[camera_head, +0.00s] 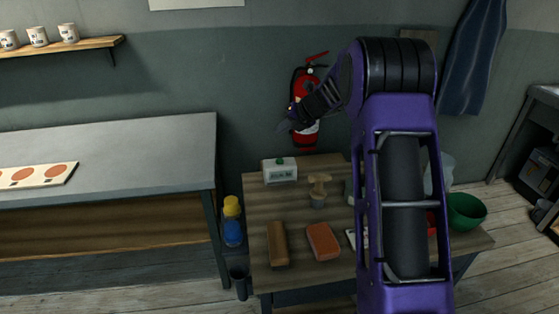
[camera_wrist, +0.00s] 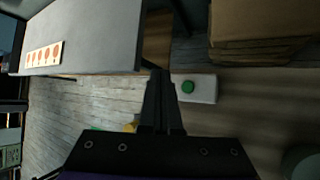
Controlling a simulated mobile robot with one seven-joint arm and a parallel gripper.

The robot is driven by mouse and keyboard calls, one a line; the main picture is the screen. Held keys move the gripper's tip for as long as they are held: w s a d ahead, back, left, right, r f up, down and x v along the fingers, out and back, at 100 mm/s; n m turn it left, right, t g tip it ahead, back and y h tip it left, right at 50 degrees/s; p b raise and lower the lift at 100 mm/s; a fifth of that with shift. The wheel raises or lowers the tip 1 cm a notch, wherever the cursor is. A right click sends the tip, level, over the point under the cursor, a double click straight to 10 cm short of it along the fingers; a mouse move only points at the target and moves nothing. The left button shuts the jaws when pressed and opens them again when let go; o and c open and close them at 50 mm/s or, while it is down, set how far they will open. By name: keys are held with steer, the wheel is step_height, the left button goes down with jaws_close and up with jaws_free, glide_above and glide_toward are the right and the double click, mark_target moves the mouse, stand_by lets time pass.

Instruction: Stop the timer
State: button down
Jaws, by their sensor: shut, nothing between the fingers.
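The timer (camera_head: 280,171) is a small pale box with a green button on top, at the back left of the wooden table (camera_head: 258,212). In the wrist view the timer (camera_wrist: 207,91) lies just right of my fingertips, with its round green button (camera_wrist: 188,87) facing the camera. My gripper (camera_head: 287,126) is above the timer in the head view, in front of the wall. It also shows in the wrist view (camera_wrist: 160,78), with its dark fingers together and nothing between them. I see a gap between it and the timer in the head view.
A wooden stamp-like tool (camera_head: 319,190), a brown block (camera_head: 277,243) and a reddish block (camera_head: 323,241) stand near the timer. A green bowl (camera_head: 466,211) is at right. A red fire extinguisher (camera_head: 306,85) hangs behind my gripper. A grey bench (camera_head: 150,150) is left.

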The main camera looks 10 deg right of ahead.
mark_target(282, 163)
step_height(282, 163, down, 8)
steer(key=shift+f+b, duration=0.1)
steer(key=shift+b, duration=0.85)
steer(key=shift+f, duration=0.1)
stand_by(1.4)
steer(key=shift+f, duration=0.3)
steer(key=shift+f, duration=0.5)
stand_by(0.8)
steer(key=shift+r, duration=0.15)
steer(key=shift+r+p, duration=0.75)
steer(key=shift+p, duration=0.2)
steer(key=shift+r, duration=2.5)
